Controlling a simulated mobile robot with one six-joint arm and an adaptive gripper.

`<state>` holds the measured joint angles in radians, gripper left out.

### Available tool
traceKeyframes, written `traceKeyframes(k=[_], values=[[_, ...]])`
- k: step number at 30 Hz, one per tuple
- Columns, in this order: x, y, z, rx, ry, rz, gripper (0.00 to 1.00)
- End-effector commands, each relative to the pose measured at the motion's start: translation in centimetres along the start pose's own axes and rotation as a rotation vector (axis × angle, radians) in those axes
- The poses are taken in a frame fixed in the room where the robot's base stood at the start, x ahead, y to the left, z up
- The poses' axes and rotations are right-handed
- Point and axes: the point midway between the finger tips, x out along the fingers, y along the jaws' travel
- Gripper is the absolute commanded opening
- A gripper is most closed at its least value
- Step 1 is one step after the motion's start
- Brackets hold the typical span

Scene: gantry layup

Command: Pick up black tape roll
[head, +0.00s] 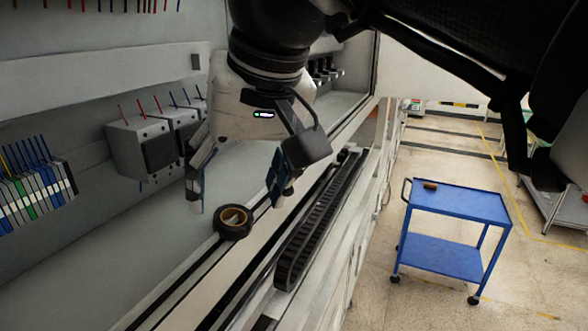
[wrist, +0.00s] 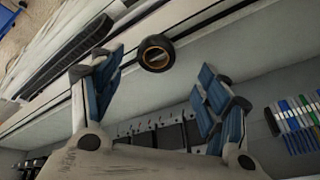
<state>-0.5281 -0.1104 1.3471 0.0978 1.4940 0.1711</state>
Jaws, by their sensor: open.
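The black tape roll (head: 233,222) has a tan-brown core and lies flat on the pale ledge of the gantry. It also shows in the wrist view (wrist: 156,53), near the top middle, beyond the fingertips and roughly between them. My gripper (head: 238,205) is open, with its blue-padded fingers spread and pointing down. In the head view its fingertips sit just above and around the roll in the picture. In the wrist view my gripper (wrist: 163,62) is empty, and the roll appears apart from both fingers. Whether a finger touches the ledge cannot be told.
A black cable chain (head: 313,222) runs along a channel right of the roll. Grey boxes (head: 145,148) with wires and a row of terminal blocks (head: 35,193) are on the wall at left. A blue cart (head: 455,205) stands on the floor at right.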

Motion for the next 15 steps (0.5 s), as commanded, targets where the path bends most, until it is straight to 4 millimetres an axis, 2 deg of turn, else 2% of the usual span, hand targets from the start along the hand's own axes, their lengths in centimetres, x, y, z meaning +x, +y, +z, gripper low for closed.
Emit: traceKeyframes(k=[8,15], values=[[2.1,0.1,-0.1,0.000,-0.002,0.000,0.69],[5.7,0.5,-0.4,-0.001,-0.003,-0.001,0.69]])
